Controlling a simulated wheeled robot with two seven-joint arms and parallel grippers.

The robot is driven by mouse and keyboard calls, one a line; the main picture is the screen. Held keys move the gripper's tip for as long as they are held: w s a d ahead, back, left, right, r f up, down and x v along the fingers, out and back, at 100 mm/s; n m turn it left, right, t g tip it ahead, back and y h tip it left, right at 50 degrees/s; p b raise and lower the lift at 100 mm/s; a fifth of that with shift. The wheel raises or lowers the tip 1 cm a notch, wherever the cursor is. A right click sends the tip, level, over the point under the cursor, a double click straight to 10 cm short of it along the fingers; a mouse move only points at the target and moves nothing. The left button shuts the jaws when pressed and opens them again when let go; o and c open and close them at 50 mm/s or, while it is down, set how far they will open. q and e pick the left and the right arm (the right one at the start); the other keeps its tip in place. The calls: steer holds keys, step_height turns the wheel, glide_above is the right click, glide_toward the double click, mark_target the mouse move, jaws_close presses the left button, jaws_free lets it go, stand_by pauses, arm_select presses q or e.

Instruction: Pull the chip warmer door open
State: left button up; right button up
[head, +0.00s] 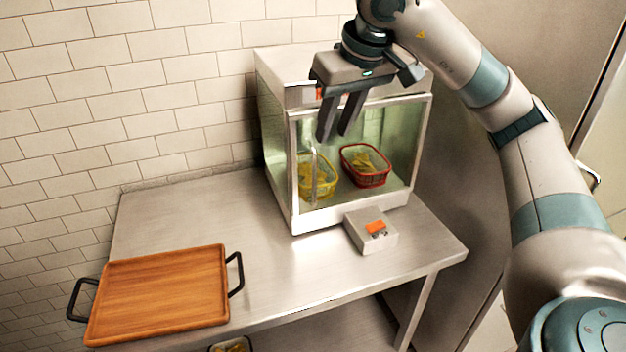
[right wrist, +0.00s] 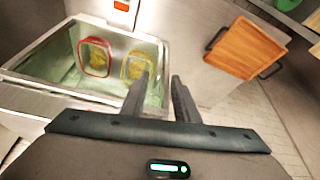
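The chip warmer (head: 272,77) is a steel box with glass sides at the back of the counter. Its glass door, in a steel frame (head: 360,212), looks shut. A vertical bar handle (head: 314,178) stands at the door's left side. My right gripper (head: 333,135) is in front of the door's upper left part, fingers pointing down, just above the handle's top. Its fingers are apart with nothing seen between them. They also show in the right wrist view (right wrist: 160,80), over the warmer's glass; contact with the handle cannot be told. My left gripper is not in view.
Inside the warmer are a yellow basket (head: 325,187) and a red basket (head: 366,180) with chips. A wooden tray (head: 160,295) lies at the counter's left front. The middle counter (head: 215,215) is clear.

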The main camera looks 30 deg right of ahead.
mark_target(316, 175)
steer(key=p+x, duration=0.3)
steer(key=x, duration=1.4)
steer(key=shift+w+a+f+p, duration=0.1)
steer(key=shift+w+f+p, duration=0.05)
steer(key=shift+f+p, duration=0.2)
steer(key=shift+c, duration=0.4)
jaws_close()
